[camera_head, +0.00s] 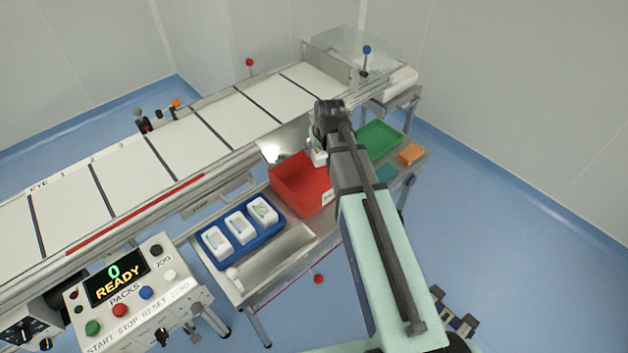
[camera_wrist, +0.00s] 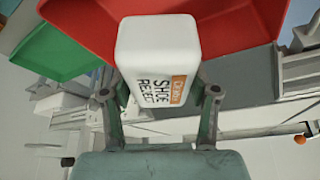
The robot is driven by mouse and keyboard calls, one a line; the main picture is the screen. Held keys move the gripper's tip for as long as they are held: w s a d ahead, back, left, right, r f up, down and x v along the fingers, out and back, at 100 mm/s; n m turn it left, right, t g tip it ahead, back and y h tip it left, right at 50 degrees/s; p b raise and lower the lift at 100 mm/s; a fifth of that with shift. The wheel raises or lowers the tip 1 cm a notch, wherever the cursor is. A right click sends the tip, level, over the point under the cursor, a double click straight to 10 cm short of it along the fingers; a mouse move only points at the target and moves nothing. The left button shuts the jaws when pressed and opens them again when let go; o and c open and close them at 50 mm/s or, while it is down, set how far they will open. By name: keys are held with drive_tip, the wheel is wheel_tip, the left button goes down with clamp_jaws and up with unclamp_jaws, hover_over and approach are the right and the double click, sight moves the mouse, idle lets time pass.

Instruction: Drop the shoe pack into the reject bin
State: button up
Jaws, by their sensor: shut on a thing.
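The shoe pack (camera_wrist: 158,62) is a white rounded block marked "SHOE REJECT" with an orange label. My gripper (camera_wrist: 160,100) is shut on it, one finger on each side, in the wrist view. In the head view the pack (camera_head: 319,157) shows as a small white piece below my gripper, at the red bin's far right side; my arm hides much of it. The red reject bin (camera_head: 300,192) stands open on the side table, and its red wall (camera_wrist: 235,25) fills the top of the wrist view behind the pack. I cannot tell whether the pack is below the rim.
A blue tray (camera_head: 232,258) with white packs stands left of the bin. A green bin (camera_head: 379,138) and an orange block (camera_head: 410,154) lie to the right. The conveyor (camera_head: 190,135) runs behind, and a control panel (camera_head: 125,295) reading "0 READY" is at front left.

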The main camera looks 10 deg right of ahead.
drive_tip(key=shift+f+b, duration=1.6)
drive_tip(key=shift+f, duration=1.05)
drive_tip(key=o, duration=1.3)
drive_tip(key=shift+r, duration=0.1)
drive_tip(key=v, duration=1.2)
